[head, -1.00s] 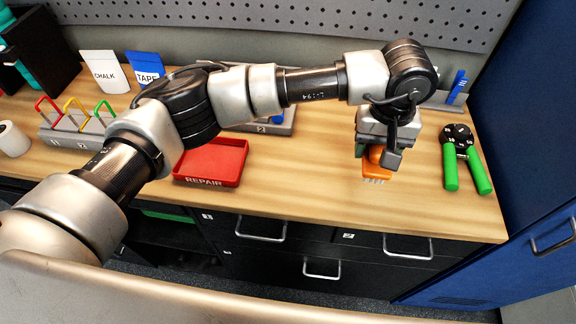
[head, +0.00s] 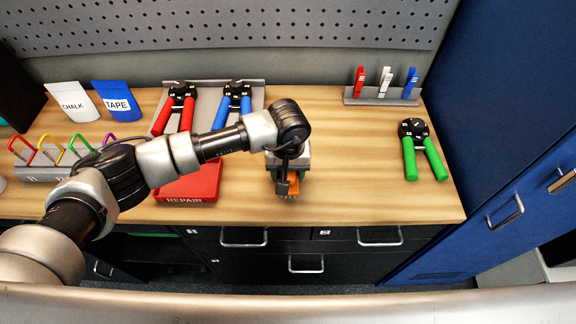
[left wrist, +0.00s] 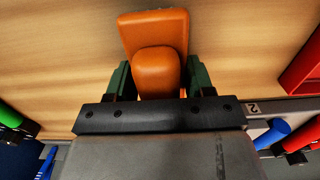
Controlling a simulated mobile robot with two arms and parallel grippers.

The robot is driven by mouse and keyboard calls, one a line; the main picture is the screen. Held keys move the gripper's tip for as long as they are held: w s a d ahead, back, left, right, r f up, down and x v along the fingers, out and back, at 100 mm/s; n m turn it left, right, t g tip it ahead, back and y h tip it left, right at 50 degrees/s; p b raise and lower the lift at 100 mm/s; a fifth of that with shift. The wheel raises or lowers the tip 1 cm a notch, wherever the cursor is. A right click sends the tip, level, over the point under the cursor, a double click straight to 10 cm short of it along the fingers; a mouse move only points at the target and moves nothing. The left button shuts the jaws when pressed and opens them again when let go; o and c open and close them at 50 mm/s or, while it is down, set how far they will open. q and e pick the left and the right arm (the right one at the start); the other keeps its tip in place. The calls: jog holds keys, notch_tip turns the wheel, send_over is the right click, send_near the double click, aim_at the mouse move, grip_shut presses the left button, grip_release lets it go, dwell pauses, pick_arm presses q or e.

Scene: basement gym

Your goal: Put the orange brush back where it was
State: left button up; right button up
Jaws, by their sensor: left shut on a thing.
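The orange brush (head: 296,187) is in my left gripper (head: 288,178), over the front part of the wooden bench, right of the red REPAIR tray (head: 200,190). In the left wrist view the brush (left wrist: 153,35) shows as an orange block with a rounded grip. The green-padded fingers of my left gripper (left wrist: 157,82) are shut on either side of that grip. The hand hides part of the brush in the head view. Whether it touches the bench I cannot tell. My right gripper is not in view.
Green-handled pliers (head: 423,152) lie at the right. A grey rack (head: 352,98) with red, white and blue items stands behind. Red pliers (head: 176,108) and blue pliers (head: 235,105) lie on a grey holder. The bench between brush and green pliers is clear.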

pick_arm(q)
jog(key=shift+f+b, duration=0.2)
jog(key=shift+b, duration=0.15)
jog(key=o, duration=0.9)
jog(key=shift+r, duration=0.1)
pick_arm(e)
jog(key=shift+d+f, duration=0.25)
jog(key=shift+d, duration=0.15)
pick_arm(q)
jog(key=shift+r+p, duration=0.25)
jog(key=shift+p, duration=0.05)
notch_tip(320, 180, up, 11)
jog(key=b, duration=0.3)
jog(key=shift+f+b, duration=0.15)
jog(key=shift+b, duration=0.25)
jog(key=shift+r, duration=0.55)
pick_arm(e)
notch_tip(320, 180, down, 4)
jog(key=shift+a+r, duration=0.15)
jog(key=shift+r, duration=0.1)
pick_arm(q)
jog(key=shift+f, duration=0.1)
